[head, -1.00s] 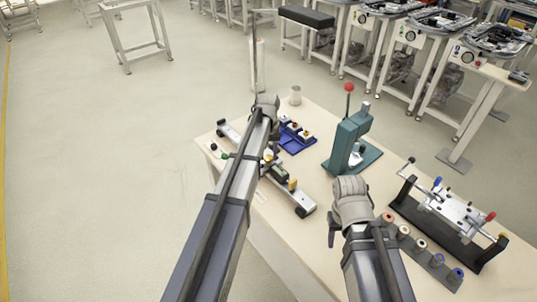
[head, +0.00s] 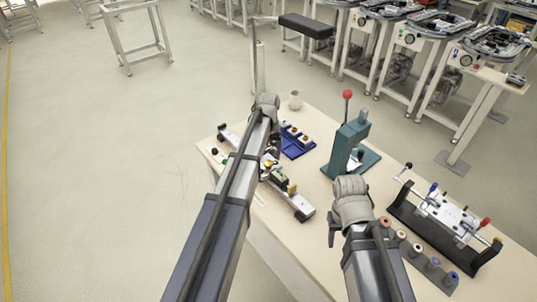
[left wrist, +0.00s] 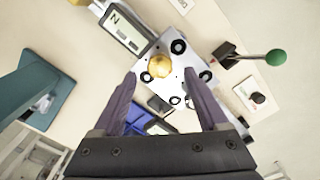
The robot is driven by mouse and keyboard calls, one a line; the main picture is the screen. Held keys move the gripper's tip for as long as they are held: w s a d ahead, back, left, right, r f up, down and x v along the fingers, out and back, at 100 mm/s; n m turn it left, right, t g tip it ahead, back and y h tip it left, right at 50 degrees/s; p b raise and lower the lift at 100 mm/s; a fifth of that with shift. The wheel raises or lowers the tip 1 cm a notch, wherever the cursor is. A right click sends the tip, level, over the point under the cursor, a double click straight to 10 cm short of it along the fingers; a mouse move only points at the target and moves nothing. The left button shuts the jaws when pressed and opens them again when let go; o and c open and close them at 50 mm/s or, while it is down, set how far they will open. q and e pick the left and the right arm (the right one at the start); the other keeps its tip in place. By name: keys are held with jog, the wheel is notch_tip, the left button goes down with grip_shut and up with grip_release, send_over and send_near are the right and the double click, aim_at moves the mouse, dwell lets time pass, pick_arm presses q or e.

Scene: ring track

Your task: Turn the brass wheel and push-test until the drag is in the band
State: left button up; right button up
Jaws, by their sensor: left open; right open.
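The brass wheel (left wrist: 159,66) is a round gold knob on a pale plate in the left wrist view. My left gripper (left wrist: 160,80) is open there. One finger shows on each side of the wheel, just below it in the picture, and I see no contact. Beside the plate is a display marked N (left wrist: 121,27). In the head view the long rail device (head: 303,209) lies along the bench's left side, and my left arm hides its middle and the left fingertips. My right gripper (head: 333,232) is open and empty above the bench, right of the rail.
A green-knobbed lever (left wrist: 276,57) sticks out near the plate.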

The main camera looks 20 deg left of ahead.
aim_at(269, 163)
pick_arm(q)
notch_tip(269, 163, up, 5)
jog(key=p, duration=0.4)
jog(key=s+d+m, duration=0.2)
jog(key=s+d, duration=0.4)
jog(key=s, duration=0.3)
jog(key=s+d+m, duration=0.2)
jog(key=s+d, duration=0.3)
jog(key=s, duration=0.4)
jog(key=s+d+m+y, duration=0.1)
jog(key=s+d+m, duration=0.2)
jog(key=s+d, duration=0.3)
jog(key=s, duration=0.2)
jog(key=shift+s+d, duration=0.35)
jog(key=shift+s, duration=0.05)
jog(key=shift+c, duration=0.3)
